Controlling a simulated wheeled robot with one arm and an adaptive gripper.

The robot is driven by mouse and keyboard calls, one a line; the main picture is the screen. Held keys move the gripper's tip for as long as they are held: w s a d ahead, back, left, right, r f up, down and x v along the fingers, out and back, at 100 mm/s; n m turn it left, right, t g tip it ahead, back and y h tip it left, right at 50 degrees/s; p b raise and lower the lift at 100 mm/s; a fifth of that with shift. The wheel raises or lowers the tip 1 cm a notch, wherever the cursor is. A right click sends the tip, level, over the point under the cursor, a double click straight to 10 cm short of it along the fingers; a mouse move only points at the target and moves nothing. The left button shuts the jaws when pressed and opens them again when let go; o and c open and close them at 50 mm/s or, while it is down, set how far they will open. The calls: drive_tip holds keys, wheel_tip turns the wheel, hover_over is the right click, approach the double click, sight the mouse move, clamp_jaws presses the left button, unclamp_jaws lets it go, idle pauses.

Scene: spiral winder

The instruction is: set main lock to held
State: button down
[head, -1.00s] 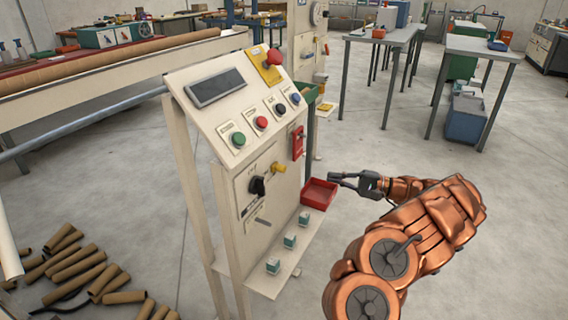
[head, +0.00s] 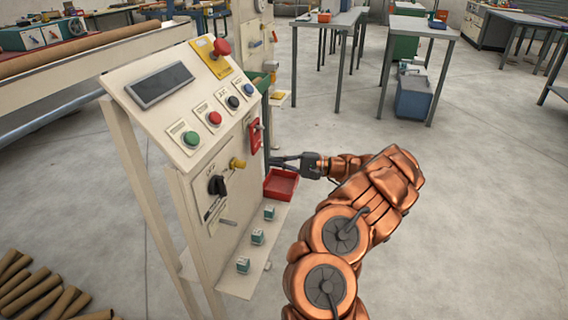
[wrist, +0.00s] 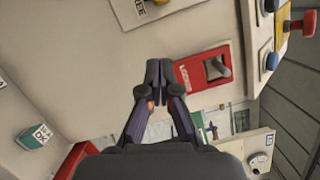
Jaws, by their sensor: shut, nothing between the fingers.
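A red plate (head: 255,136) with a small grey lever is on the lower front of the cream control panel (head: 205,145), near its right edge. In the wrist view the red plate (wrist: 196,84) has white lettering, only partly readable, and the lever juts from it. I cannot tell for sure that this is the main lock. A black rotary knob (head: 217,185) and a yellow knob (head: 237,164) are lower left on the same face. My gripper (head: 275,161) is shut and empty, below and right of the red plate. In the wrist view its fingertips (wrist: 158,66) are beside the plate.
A red tray (head: 281,184) is just under my gripper. Several small teal boxes (head: 258,236) stand on the panel's low shelf. A red mushroom button (head: 221,47) and coloured push buttons are on the sloped top. Cardboard tubes (head: 40,295) lie at lower left.

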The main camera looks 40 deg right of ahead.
sight(238, 164)
drive_tip(key=w+a+r, duration=0.1)
drive_tip(key=w+a, duration=0.1)
drive_tip(key=a, duration=0.5)
drive_tip(key=shift+r+b, duration=0.35)
drive_tip(key=shift+r, duration=0.05)
drive_tip(key=shift+a, duration=0.1)
